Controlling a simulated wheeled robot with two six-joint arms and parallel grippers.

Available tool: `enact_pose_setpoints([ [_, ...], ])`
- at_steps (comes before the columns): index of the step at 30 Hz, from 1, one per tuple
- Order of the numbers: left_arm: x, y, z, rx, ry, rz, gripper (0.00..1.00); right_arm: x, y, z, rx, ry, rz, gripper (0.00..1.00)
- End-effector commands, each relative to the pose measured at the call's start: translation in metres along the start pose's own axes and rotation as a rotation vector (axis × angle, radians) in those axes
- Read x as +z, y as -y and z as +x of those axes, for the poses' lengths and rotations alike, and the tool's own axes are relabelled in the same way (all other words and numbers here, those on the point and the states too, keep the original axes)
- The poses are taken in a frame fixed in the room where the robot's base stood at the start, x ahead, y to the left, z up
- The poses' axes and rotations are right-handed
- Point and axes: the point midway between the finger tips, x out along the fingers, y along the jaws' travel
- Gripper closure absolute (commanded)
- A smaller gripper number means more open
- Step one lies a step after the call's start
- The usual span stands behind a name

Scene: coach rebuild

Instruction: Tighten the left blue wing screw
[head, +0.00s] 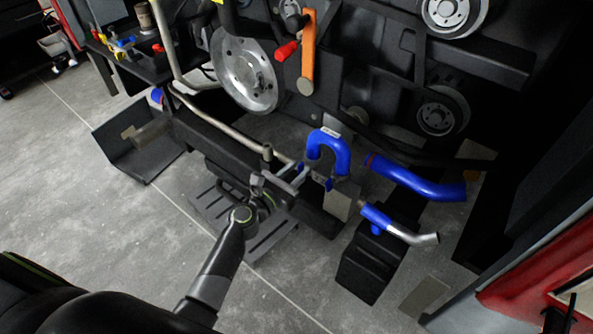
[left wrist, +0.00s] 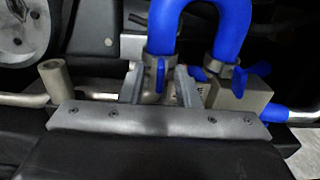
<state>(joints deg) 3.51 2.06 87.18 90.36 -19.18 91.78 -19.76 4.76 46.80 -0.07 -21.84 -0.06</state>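A blue U-shaped hose (head: 330,143) stands on a metal block, and it also fills the upper middle of the left wrist view (left wrist: 230,35). The left blue wing screw (left wrist: 161,76) is at the foot of the hose's left leg. A second blue wing screw (left wrist: 258,69) sticks out at the right leg's clamp. My left gripper (head: 297,177) reaches to the left foot of the hose. In the left wrist view its fingers (left wrist: 160,86) are apart, one each side of the left wing screw, with gaps showing between. My right gripper is in neither view.
A metal pipe (head: 220,128) with an upright stub runs left of the hose. A blue hose (head: 418,181) and a blue-and-silver pipe (head: 400,230) lie to the right. A black box (head: 370,262) stands below them. Grey floor (head: 100,235) is open at left.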

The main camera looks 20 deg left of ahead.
Motion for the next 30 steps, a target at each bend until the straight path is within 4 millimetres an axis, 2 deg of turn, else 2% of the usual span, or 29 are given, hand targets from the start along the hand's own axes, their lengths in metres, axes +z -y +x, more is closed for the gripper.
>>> enact_pose_setpoints([
  [9,0.0002,0.0002,0.0023,0.000,0.000,0.000,0.72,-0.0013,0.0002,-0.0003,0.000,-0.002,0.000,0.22],
  [15,0.0002,0.0002,0.0021,0.000,0.000,-0.001,0.98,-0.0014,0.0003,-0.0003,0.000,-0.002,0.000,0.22],
  [16,0.0002,0.0002,0.0021,0.000,0.000,-0.001,1.00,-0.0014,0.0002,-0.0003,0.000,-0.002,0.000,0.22],
  [30,-0.0006,0.0004,0.0019,0.000,0.001,0.073,1.00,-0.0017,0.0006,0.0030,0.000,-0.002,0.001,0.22],
])
